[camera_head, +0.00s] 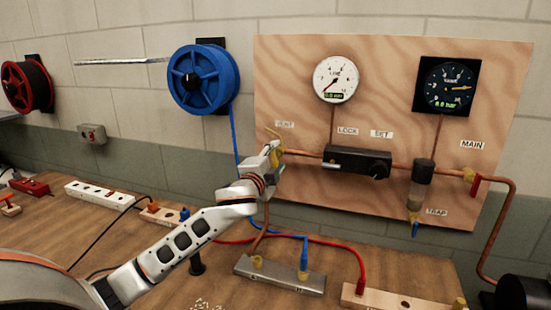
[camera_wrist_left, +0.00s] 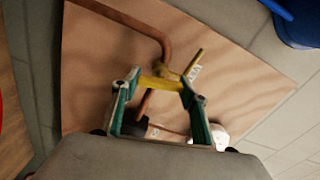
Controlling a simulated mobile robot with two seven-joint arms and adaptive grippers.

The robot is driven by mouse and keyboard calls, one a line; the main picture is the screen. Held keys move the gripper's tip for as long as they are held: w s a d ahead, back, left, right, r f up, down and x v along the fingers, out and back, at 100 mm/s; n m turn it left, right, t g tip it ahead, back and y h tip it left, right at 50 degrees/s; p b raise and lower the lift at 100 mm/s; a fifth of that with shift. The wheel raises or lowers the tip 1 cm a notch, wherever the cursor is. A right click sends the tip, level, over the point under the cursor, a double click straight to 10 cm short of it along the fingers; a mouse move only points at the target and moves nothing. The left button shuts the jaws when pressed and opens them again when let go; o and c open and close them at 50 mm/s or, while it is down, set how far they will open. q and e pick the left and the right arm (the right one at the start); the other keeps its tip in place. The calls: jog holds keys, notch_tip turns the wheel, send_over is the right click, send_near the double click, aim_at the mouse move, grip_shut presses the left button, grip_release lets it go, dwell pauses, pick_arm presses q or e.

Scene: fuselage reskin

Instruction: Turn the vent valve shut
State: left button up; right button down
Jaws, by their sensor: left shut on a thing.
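The vent valve (camera_head: 276,136) is a yellow fitting at the left end of the copper pipe on the wooden panel, just below the VENT label (camera_head: 285,124). My left gripper (camera_head: 271,153) reaches the valve from below left and covers part of it. In the left wrist view the yellow valve handle (camera_wrist_left: 160,84) lies between the two green-sided fingers of my left gripper (camera_wrist_left: 158,88), which is shut on it. A thin yellow rod (camera_wrist_left: 196,63) sticks out beside the fingers. My right gripper is not in view.
The panel (camera_head: 390,200) also carries the line gauge (camera_head: 336,79), tank gauge (camera_head: 449,86), black regulator (camera_head: 357,162) and red-handled main valve (camera_head: 475,183). A blue hose reel (camera_head: 203,79) hangs left of it. Hoses and a metal manifold (camera_head: 280,275) sit on the bench below.

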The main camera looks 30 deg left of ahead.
pick_arm(q)
jog(key=shift+m, duration=1.2)
jog(key=o, duration=1.1)
jog(key=shift+s+d+f, duration=0.1)
jog(key=shift+s, duration=0.15)
jog(key=v, duration=1.1)
jog(key=shift+s, duration=0.25)
